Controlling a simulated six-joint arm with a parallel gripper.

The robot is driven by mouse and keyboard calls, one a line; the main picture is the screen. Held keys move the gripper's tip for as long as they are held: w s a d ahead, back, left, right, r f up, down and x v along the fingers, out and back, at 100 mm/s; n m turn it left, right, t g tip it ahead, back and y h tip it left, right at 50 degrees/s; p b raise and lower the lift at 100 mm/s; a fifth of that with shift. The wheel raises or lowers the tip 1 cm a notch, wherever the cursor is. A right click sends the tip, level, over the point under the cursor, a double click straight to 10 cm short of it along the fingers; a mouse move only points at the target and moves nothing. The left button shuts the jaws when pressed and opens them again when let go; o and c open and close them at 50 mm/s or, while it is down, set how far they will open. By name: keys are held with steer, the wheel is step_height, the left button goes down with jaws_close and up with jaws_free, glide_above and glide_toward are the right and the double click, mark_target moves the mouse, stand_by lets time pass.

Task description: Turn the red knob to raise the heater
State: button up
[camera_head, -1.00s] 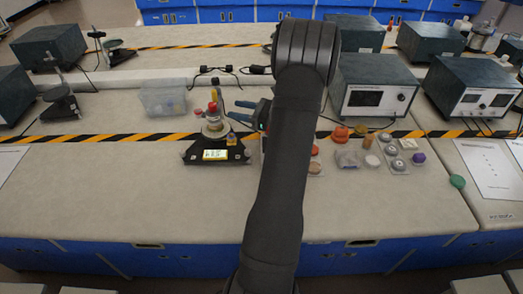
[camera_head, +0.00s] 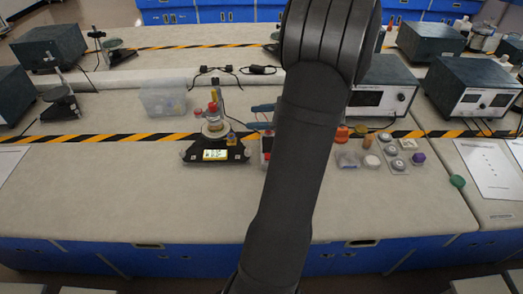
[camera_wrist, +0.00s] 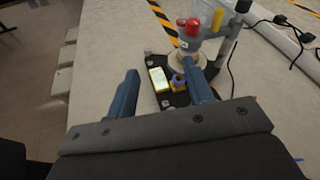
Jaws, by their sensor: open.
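The apparatus stands upright on a black base (camera_head: 238,153) with a small lit display (camera_head: 215,155), left of my arm. The red knob (camera_head: 212,106) is near its top, above a round pale plate. In the wrist view the red knob (camera_wrist: 192,26) is on a grey cylinder beyond my fingertips. My gripper (camera_wrist: 160,68) is open, with its blue fingers apart and nothing seen gripped. The fingers are apart from the knob. In the head view my arm hides most of the gripper; blue finger parts show right of the apparatus.
A clear plastic bin (camera_head: 163,98) stands behind left of the apparatus. Small containers (camera_head: 397,163) and an orange object (camera_head: 342,133) lie right of my arm. A grey instrument box (camera_head: 385,90) stands behind them. The bench front left is clear.

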steer(key=s+r+n+h, duration=0.2)
steer(key=s+n+h, duration=0.3)
steer(key=s, duration=1)
steer(key=shift+s+d+h, duration=0.35)
steer(key=shift+h, duration=0.75)
steer(key=m+t+y, duration=0.3)
steer(key=m+y, duration=0.6)
steer(key=y, duration=0.1)
glide_toward(212, 104)
steer(key=x, duration=1)
steer(key=shift+f, duration=0.15)
steer(key=shift+c, duration=0.2)
